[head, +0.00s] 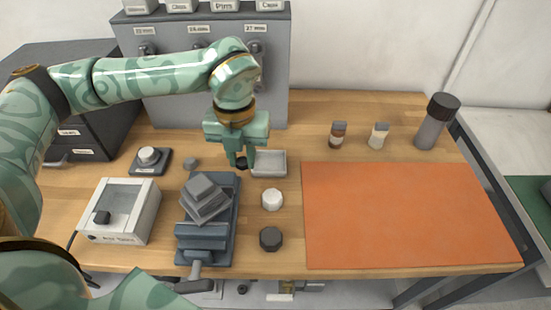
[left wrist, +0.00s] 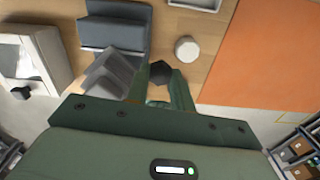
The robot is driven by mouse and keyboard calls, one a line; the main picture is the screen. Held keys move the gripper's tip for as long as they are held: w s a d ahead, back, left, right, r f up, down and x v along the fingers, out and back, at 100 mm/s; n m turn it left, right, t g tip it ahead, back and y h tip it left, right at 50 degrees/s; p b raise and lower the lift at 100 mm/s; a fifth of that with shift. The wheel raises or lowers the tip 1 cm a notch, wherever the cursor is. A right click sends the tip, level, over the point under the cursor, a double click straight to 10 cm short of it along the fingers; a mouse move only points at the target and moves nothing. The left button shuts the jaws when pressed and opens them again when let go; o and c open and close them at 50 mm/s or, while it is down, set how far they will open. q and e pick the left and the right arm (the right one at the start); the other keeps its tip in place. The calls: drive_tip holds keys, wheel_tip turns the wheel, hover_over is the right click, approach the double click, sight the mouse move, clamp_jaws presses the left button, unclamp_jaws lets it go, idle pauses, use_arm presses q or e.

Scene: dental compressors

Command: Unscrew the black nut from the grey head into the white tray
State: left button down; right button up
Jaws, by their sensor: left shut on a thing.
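My left gripper (head: 241,164) points down just left of the white tray (head: 268,171). It is shut on a small black nut (head: 241,161), which its fingers partly hide. In the left wrist view a dark nut (left wrist: 160,73) shows between the fingers. The nut appears apart from the grey head (head: 206,192), which sits tilted in the blue-grey vise (head: 203,245). The grey head also shows in the left wrist view (left wrist: 108,75), left of the fingers. Whether the nut is above the tray's edge or beside it, I cannot tell. My right gripper is not in view.
A white cap (head: 271,199) and a black knob (head: 270,238) stand right of the vise. A white box (head: 120,207) is at left. The orange mat (head: 400,213) is bare. Two small bottles (head: 338,134) and a grey cylinder (head: 435,122) stand behind it.

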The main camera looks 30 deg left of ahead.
use_arm(q)
drive_tip(key=b, duration=0.2)
approach(269, 165)
drive_tip(key=s, duration=0.4)
drive_tip(key=shift+d+r, duration=0.1)
drive_tip(key=shift+r, duration=0.3)
drive_tip(key=w+f, duration=0.1)
drive_tip(key=f, duration=0.1)
drive_tip(key=w+f+b, duration=0.1)
drive_tip(key=w, duration=0.1)
drive_tip(key=shift+w+f+b, duration=0.2)
drive_tip(key=shift+f+b, duration=0.1)
drive_tip(key=shift+f, duration=0.05)
drive_tip(key=shift+w+f, duration=0.2)
drive_tip(key=shift+f, duration=0.1)
wheel_tip(269, 165, down, 4)
drive_tip(key=shift+w+r+b, duration=0.15)
drive_tip(key=shift+r+b, duration=0.05)
drive_tip(key=shift+b, duration=0.7)
drive_tip(key=shift+r, duration=0.15)
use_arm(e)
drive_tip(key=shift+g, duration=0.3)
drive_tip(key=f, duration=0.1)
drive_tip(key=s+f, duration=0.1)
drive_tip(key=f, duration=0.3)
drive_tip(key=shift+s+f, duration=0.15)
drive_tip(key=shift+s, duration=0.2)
use_arm(q)
drive_tip(key=c, duration=1.2)
unclamp_jaws()
